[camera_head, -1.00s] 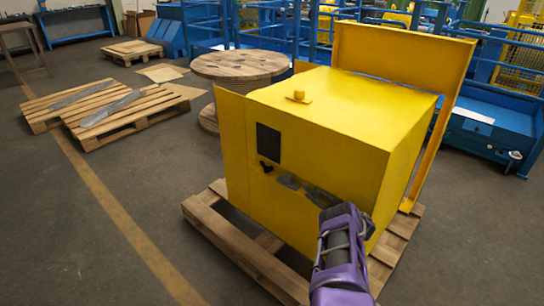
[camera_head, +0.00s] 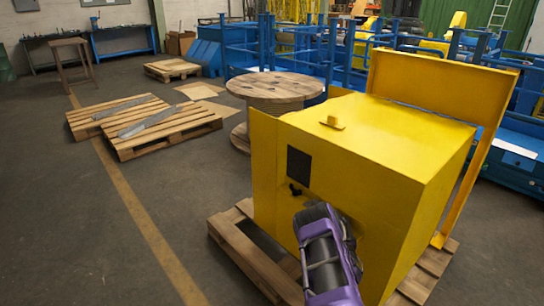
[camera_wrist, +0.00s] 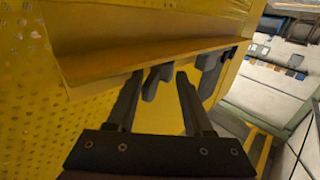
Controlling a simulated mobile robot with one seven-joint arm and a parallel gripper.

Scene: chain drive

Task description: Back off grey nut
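The yellow machine housing (camera_head: 372,160) stands on a wooden pallet in the head view, with a black handle (camera_head: 295,189) on its front. My purple and black arm reaches to the housing front, and my gripper is hidden in that view. In the wrist view, my gripper (camera_wrist: 158,76) is open, its two dark fingers apart and pointing under a yellow ledge (camera_wrist: 110,66). Small dark grey parts (camera_wrist: 152,82) show near and beyond the fingertips, and another dark part (camera_wrist: 209,62) hangs under the ledge to the right. I cannot tell which is the grey nut.
A perforated yellow panel (camera_wrist: 28,110) lies left of my gripper in the wrist view. A raised yellow cover panel (camera_head: 440,90) stands behind the housing. The pallet (camera_head: 250,262) sticks out at the housing's foot. Open floor (camera_head: 70,230) lies to the left.

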